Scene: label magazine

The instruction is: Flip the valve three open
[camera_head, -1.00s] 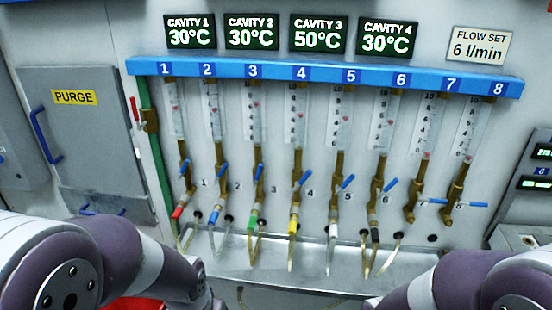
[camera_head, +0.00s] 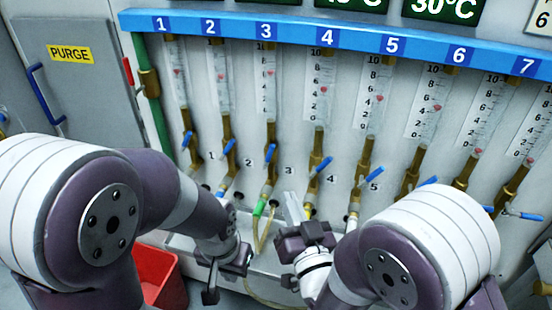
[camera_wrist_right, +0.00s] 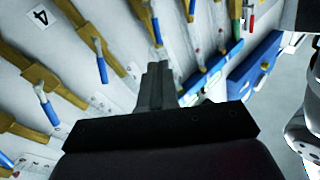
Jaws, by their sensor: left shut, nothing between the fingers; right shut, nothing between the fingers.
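Valve three has a blue lever (camera_head: 267,190) on the brass pipe below flowmeter 3, close to in line with the pipe; a green-collared hose (camera_head: 260,208) hangs under it. My right gripper (camera_head: 293,207) is shut and empty, its fingers up near the panel, below and right of that lever and apart from it. In the right wrist view the shut fingers (camera_wrist_right: 158,68) point at the panel among several blue levers; I cannot tell which is valve three there. My left gripper (camera_head: 210,296) is shut and empty, low at the left, fingers down, away from the valves.
Neighbouring valve two (camera_head: 228,147) and valve four (camera_head: 321,166) flank valve three closely. Hoses hang over a metal tray (camera_head: 180,242). A red bin (camera_head: 160,275) stands below at the left. A purge door (camera_head: 90,100) is at the far left.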

